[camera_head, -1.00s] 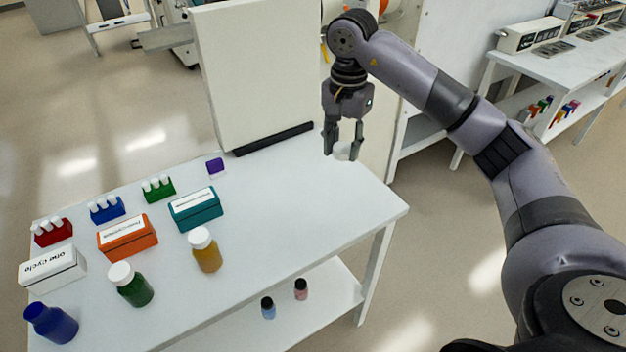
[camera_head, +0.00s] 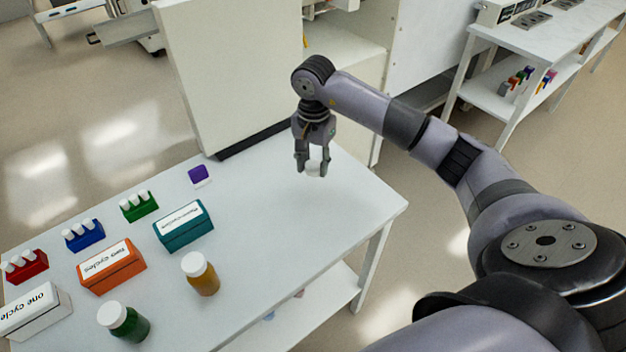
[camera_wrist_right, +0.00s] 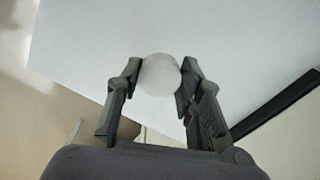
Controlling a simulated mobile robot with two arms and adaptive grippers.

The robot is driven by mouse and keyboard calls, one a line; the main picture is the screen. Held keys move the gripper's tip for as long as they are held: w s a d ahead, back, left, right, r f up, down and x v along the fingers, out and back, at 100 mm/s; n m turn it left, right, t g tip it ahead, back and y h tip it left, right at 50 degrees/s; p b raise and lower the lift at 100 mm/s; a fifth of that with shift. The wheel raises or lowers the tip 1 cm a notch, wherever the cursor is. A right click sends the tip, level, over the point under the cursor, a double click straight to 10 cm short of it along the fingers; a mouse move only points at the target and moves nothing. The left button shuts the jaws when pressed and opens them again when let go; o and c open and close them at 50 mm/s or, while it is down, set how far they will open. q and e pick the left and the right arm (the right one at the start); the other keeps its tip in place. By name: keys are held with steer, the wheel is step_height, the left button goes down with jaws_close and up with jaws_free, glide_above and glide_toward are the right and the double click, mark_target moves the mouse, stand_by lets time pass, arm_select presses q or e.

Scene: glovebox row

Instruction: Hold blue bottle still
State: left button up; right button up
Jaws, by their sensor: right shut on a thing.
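My right gripper (camera_head: 311,165) is shut on a small white round thing, like a bottle cap, over the far right part of the white table (camera_head: 270,240). In the right wrist view the white round thing (camera_wrist_right: 160,74) sits between both fingertips. I cannot tell what, if anything, is under it. The blue bottle is not in view now. A green bottle with a white cap (camera_head: 124,322) and an amber bottle with a white cap (camera_head: 201,274) stand on the table at the front. My left gripper is not in view.
Orange (camera_head: 112,267), teal (camera_head: 184,226) and white (camera_head: 35,312) labelled boxes stand on the left of the table. Behind them are red (camera_head: 26,267), blue (camera_head: 83,236) and green (camera_head: 139,207) tube racks and a small purple block (camera_head: 198,175). A tall white panel (camera_head: 225,75) rises behind.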

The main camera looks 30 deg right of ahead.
mark_target(313, 192)
step_height(313, 192, down, 4)
steer(key=shift+r, duration=0.1)
step_height(313, 192, down, 4)
steer(key=shift+r+p, duration=0.25)
steer(key=shift+p, duration=0.4)
steer(key=shift+f, duration=0.2)
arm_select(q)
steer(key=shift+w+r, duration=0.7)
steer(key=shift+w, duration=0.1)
arm_select(e)
steer(key=o, duration=1.3)
steer(key=shift+f, duration=0.1)
